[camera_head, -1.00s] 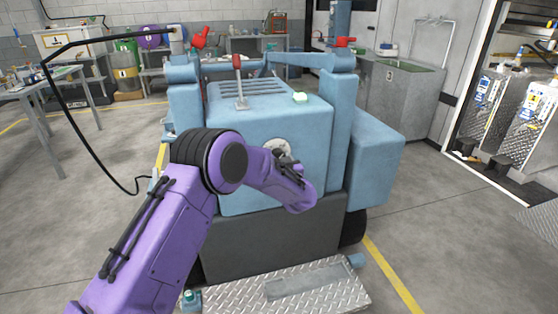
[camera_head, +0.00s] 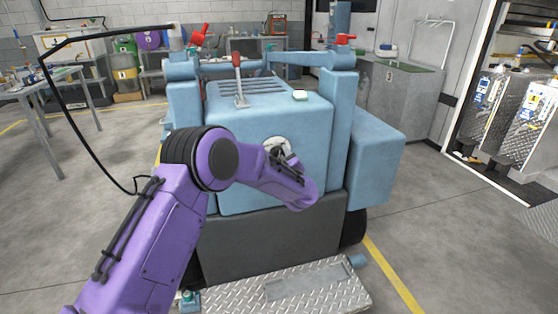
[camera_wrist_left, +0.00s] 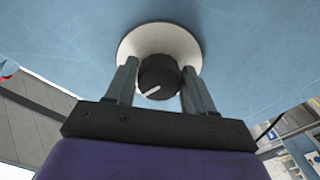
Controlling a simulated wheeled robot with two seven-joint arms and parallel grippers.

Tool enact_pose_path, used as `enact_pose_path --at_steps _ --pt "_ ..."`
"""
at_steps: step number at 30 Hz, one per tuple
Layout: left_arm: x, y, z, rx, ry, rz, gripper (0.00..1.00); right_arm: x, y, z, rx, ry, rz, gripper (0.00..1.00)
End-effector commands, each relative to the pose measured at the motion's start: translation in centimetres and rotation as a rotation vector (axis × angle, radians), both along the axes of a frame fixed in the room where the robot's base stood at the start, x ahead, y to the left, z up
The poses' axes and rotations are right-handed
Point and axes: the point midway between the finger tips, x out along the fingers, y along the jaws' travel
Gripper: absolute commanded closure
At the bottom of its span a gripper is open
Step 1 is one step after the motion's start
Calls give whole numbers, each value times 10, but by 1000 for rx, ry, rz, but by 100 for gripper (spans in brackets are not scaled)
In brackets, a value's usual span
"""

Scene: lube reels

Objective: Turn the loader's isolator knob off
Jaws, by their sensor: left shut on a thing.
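The isolator knob (camera_wrist_left: 157,77) is black with a white pointer line, which slants from lower left to upper right in the left wrist view. It sits on a pale round plate (camera_wrist_left: 160,40) on the loader's blue panel. The plate also shows in the head view (camera_head: 274,143), partly hidden by my left arm. My left gripper (camera_wrist_left: 159,69) has one finger on each side of the knob and is shut on it. In the head view the wrist hides the knob. My right gripper is in neither view.
A black hose (camera_head: 75,120) hangs at left.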

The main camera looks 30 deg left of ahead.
Motion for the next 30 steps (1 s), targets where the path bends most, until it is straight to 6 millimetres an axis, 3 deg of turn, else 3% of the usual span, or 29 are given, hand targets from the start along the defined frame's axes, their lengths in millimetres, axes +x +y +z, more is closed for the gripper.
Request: enact_pose_path --at_steps 30 --pt "1 -3 -2 -582 -675 -2 78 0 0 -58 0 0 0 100"
